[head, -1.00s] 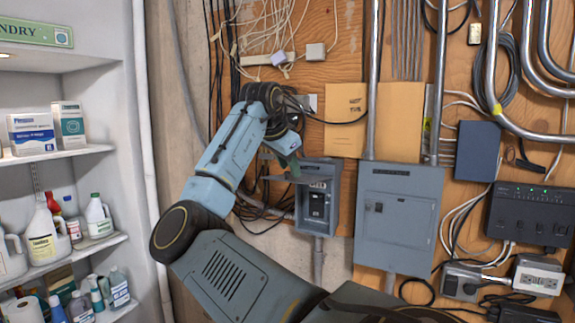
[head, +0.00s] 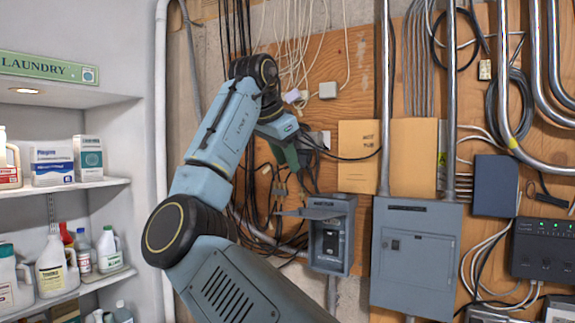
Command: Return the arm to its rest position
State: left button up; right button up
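My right arm rises from the bottom of the head view, bends at the elbow, and folds down at the wrist. My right gripper (head: 291,178) points down in front of the cables, above and left of a small grey electrical box (head: 331,240). The fingertips are small and blend with the cables, so I cannot tell how far apart they are. I see nothing held in them. The box's cover is swung up and sticks out, showing a dark switch inside. The gripper appears apart from the box. My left gripper is not in view.
A larger grey panel (head: 415,275) is shut on the plywood wall, with metal conduits (head: 450,90) above it. Loose cables (head: 265,215) hang behind my wrist. Laundry shelves (head: 85,188) with bottles and boxes stand at left. A white pipe (head: 161,120) runs beside them.

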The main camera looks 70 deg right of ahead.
dwell(0.4)
